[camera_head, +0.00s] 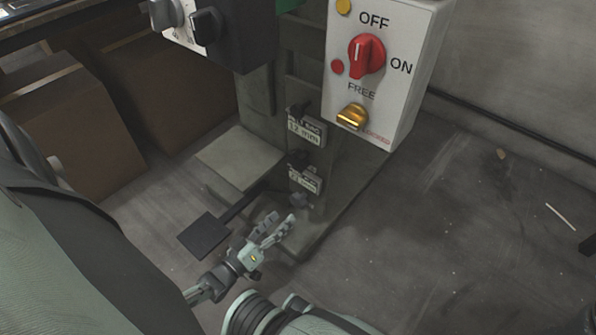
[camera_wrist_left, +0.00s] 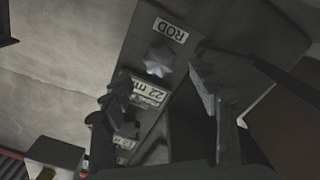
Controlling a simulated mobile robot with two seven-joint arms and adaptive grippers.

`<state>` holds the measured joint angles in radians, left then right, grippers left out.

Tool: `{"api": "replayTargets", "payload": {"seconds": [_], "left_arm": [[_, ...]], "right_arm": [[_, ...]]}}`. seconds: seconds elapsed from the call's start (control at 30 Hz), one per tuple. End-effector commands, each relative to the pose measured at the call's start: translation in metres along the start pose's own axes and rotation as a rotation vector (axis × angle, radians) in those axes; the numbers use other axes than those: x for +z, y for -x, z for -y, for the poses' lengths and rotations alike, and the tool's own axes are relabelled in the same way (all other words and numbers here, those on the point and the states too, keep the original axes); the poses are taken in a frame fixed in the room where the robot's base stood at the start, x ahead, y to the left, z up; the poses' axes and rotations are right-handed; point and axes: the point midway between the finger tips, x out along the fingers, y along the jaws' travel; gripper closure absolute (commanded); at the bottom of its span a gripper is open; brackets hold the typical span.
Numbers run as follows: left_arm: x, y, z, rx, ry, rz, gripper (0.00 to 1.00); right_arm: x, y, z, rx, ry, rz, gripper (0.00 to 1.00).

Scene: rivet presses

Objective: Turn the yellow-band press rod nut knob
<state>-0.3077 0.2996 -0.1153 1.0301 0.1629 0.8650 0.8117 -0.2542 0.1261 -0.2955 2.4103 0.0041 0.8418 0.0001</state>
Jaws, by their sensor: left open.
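A grey lobed knob (camera_wrist_left: 158,60) sits beside a white ROD label (camera_wrist_left: 171,32) on the press in the left wrist view. In the head view a small grey knob (camera_head: 299,200) shows low on the press column, below two size plates. I see no yellow band on the press in either view. My left gripper (camera_head: 279,228) is open and empty in the head view, low and just left of the column's foot. In the left wrist view its two fingers (camera_wrist_left: 160,98) stand apart, with the knob beyond the gap, not touched. My right gripper is not in view.
A white control box (camera_head: 398,75) with a red OFF/ON switch (camera_head: 367,56) and a gold knob (camera_head: 352,116) hangs above. A dark pedal plate (camera_head: 205,236) lies left of the gripper. Brown boxes (camera_head: 170,95) stand behind left. Floor on the right is mostly clear.

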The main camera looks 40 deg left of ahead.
Motion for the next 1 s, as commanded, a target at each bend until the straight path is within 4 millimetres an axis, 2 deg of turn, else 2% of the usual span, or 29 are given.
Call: {"api": "replayTargets", "payload": {"seconds": [0.4, 0.57, 0.83, 1.0], "left_arm": [[0.0, -0.062, 0.0, 0.002, 0.001, -0.003, 0.39], [-0.001, -0.072, -0.001, 0.001, 0.0, -0.002, 0.39], [-0.001, -0.074, -0.001, 0.001, 0.0, -0.001, 0.39], [-0.001, -0.073, -0.001, 0.001, -0.001, -0.001, 0.6]], "right_arm": [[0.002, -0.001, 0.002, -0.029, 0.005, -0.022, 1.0], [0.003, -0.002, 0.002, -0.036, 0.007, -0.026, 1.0], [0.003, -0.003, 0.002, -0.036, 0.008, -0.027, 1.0], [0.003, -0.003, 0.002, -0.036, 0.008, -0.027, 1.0]]}}
